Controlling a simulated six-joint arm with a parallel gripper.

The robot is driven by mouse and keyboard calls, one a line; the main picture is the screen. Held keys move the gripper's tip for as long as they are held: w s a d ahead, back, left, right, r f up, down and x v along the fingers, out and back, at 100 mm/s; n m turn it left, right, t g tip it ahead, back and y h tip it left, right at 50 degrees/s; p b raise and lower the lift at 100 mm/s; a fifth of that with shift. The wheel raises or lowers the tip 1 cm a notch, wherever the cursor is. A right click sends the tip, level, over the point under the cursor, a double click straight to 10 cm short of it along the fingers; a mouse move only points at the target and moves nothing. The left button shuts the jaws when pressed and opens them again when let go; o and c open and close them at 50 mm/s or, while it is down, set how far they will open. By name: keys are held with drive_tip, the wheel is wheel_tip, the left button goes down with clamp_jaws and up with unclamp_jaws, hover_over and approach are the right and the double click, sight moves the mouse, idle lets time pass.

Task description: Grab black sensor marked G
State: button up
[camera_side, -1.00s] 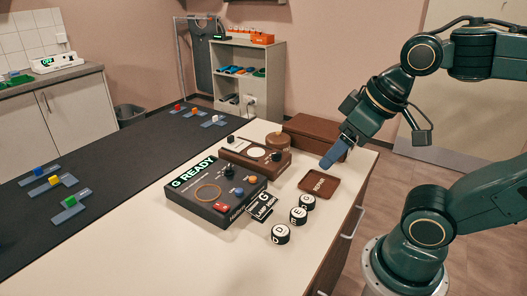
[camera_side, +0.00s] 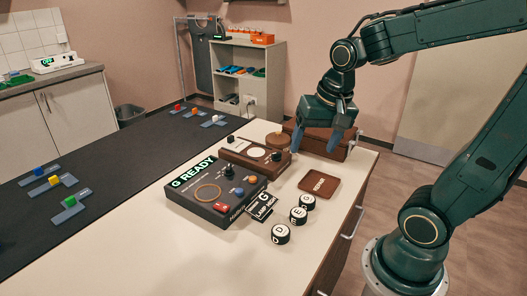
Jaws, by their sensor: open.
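Three small black round sensors with white lettered tops stand in a slanting row on the white tabletop. The nearest sensor (camera_side: 280,235) reads D. The letters on the middle sensor (camera_side: 298,216) and the far sensor (camera_side: 307,203) are too small to read surely, so I cannot tell which is G. My gripper (camera_side: 317,148) is open and empty, its blue fingers spread and pointing down. It is in the air above and behind the row, in front of the brown box as seen here.
A black device (camera_side: 228,205) shows "G READY", with a black card (camera_side: 264,206) marked G beside the sensors. A brown tray (camera_side: 320,183) lies behind them. A brown instrument (camera_side: 243,152) and a brown box (camera_side: 320,141) stand further back. The front white tabletop is clear.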

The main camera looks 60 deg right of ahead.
drive_tip(key=w+d+f+m+g, duration=0.2)
drive_tip(key=w+d+f+m, duration=0.1)
drive_tip(key=d+f+m, duration=0.2)
drive_tip(key=m+g, duration=0.1)
drive_tip(key=m, duration=0.4)
hover_over(308, 198)
wheel_tip(308, 198, down, 5)
drive_tip(key=shift+s+f+y, duration=0.1)
drive_tip(key=shift+f+y, duration=0.05)
drive_tip(key=shift+y, duration=0.15)
drive_tip(key=shift+f, duration=0.1)
drive_tip(key=shift+f, duration=4.2)
drive_tip(key=shift+f, duration=2.6)
drive_tip(key=c, duration=1.1)
